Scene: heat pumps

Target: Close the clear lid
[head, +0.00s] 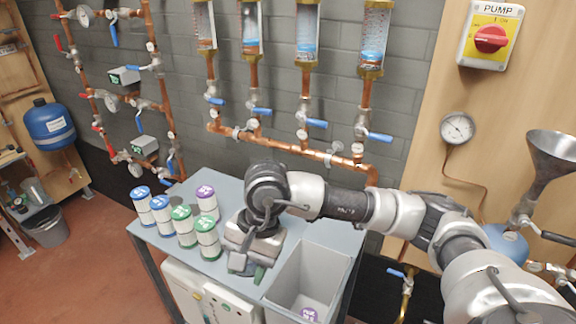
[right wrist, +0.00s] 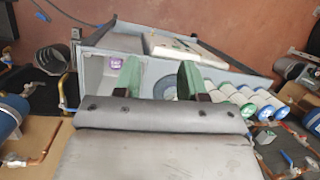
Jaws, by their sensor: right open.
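I cannot make out a clear lid in either view. A white box with buttons (head: 205,294) sits at the front side of the grey table; its pale casing also shows in the right wrist view (right wrist: 170,44). My right gripper (head: 257,272) is above the table's front edge, between the cans and the grey bin, and hides part of the tabletop. In the right wrist view its green fingers (right wrist: 160,80) are spread apart with nothing between them, pointing toward the table and box. My left gripper is not in view.
Several white cans with blue, green and purple bands (head: 186,226) stand left of my right gripper. An open grey bin (head: 338,262) holding a purple-topped can (head: 309,314) is on the right. Copper pipes with blue-handled valves (head: 290,145) run along the wall behind.

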